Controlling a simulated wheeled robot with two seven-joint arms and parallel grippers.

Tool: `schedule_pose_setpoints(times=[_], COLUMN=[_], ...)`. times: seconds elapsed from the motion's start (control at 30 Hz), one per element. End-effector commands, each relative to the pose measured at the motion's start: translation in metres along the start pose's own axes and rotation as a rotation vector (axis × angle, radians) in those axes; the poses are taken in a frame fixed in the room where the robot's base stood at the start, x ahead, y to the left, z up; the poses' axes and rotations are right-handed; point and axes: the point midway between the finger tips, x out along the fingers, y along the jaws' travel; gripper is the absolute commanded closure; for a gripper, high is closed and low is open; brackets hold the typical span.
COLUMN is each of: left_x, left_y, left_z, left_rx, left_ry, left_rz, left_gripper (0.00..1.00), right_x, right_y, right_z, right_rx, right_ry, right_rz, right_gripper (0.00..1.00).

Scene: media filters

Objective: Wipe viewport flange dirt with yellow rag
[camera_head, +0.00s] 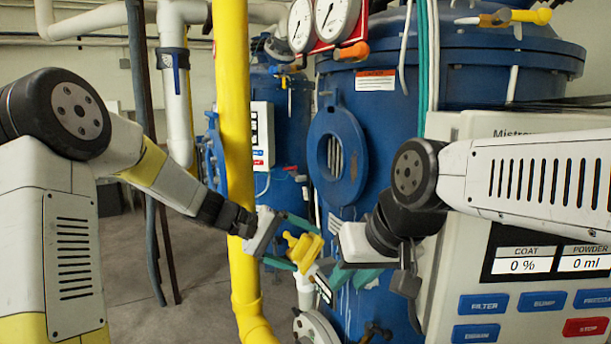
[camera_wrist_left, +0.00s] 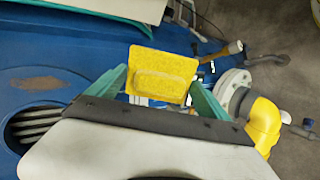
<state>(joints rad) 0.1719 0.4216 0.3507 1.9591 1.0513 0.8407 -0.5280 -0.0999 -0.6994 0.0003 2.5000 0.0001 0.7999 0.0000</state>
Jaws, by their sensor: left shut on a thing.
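The yellow rag (camera_wrist_left: 162,75), a block with a raised ridge, is held between the two teal fingers of my left gripper (camera_wrist_left: 160,88). In the head view the rag (camera_head: 306,252) is below the viewport, apart from it, with my left gripper (camera_head: 292,241) shut on it. The blue round viewport flange (camera_head: 326,192) surrounds a barred window on the tank. In the left wrist view a brown dirt patch (camera_wrist_left: 38,83) marks blue metal beside the viewport bars (camera_wrist_left: 30,125). My right gripper (camera_head: 352,277) is low, right of the rag; its finger opening is unclear.
A yellow vertical pipe (camera_head: 236,130) stands just behind my left wrist. A control cabinet (camera_head: 480,240) stands at the right, near my right arm. A white pipe flange (camera_head: 316,328) lies below the rag. Gauges (camera_head: 336,17) are above the viewport. Floor is open at lower left.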

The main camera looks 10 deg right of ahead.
Motion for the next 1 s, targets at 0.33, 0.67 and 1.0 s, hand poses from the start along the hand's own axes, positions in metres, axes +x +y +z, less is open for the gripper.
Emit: schedule_pose_setpoints(times=[0.33,0.67,1.0], left_x=[-0.020,-0.024,0.006], left_y=[0.147,0.174,0.190], left_z=[-0.058,-0.074,-0.083], left_rx=[-0.051,-0.063,-0.063], left_ry=[0.179,0.232,0.231], left_rz=[0.469,0.530,0.528], left_gripper=[0.83,0.83,0.83], right_x=[0.000,0.000,0.000], right_y=[0.000,0.000,0.000], right_z=[0.000,0.000,0.000], right_rx=[0.000,0.000,0.000], right_ry=[0.000,0.001,0.001], right_rz=[0.000,0.000,0.000], right_gripper=[0.71,0.71,0.71])
